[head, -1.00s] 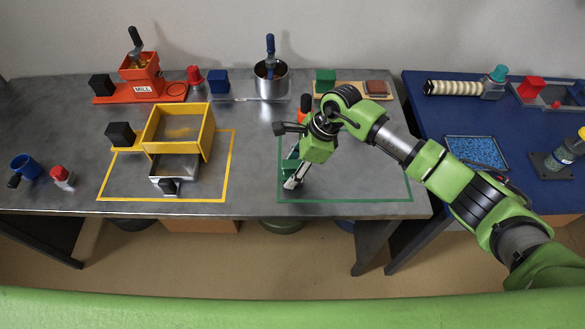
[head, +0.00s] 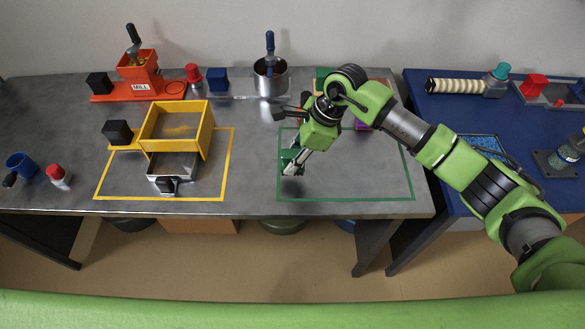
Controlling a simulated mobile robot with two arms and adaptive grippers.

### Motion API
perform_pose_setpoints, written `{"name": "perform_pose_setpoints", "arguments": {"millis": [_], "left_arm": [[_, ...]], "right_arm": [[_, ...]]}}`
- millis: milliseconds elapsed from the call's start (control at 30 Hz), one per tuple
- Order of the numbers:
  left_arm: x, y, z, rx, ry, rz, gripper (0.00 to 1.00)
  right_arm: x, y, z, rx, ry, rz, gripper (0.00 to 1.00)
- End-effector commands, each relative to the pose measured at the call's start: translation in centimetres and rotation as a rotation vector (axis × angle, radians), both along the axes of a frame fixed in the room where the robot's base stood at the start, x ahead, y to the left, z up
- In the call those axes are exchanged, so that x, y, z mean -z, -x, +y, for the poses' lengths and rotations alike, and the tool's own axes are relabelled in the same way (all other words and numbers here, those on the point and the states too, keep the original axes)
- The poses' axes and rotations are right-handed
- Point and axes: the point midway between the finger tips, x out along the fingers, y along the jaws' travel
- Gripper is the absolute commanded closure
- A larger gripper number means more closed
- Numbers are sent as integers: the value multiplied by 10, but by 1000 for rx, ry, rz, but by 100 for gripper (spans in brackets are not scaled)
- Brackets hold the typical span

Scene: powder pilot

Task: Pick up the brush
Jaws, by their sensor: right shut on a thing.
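My right gripper (head: 293,168) is over the left part of the green outlined area on the grey table. It is shut on a small dark green thing (head: 288,157), which appears to be the brush. Only part of it shows, and its bristles cannot be made out. A dark shadow lies on the table below, so it seems held a little above the top. My left gripper is not in view.
The yellow frame (head: 207,130) over a metal drawer stands to the left. A red mill (head: 137,84) and a metal pot (head: 270,86) are along the back. The right part of the green outlined area (head: 375,170) is clear. A blue table (head: 450,118) stands at the right.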

Motion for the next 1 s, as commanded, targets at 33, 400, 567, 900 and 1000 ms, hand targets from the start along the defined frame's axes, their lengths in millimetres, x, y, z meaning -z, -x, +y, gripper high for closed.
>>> {"name": "perform_pose_setpoints", "arguments": {"millis": [33, 400, 567, 900, 1000], "left_arm": [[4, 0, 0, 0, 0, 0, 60], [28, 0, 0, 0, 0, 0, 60], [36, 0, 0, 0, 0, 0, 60], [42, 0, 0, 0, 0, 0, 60], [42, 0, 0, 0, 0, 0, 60]], "right_arm": [[-5, 8, 0, -5, 0, -1, 99], [-65, 79, 1, -6, 1, -1, 99], [-79, 108, 2, -5, 0, -1, 99], [-94, 139, 2, -1, 1, 3, 99], [-95, 140, 2, -2, 1, 4, 99]]}}
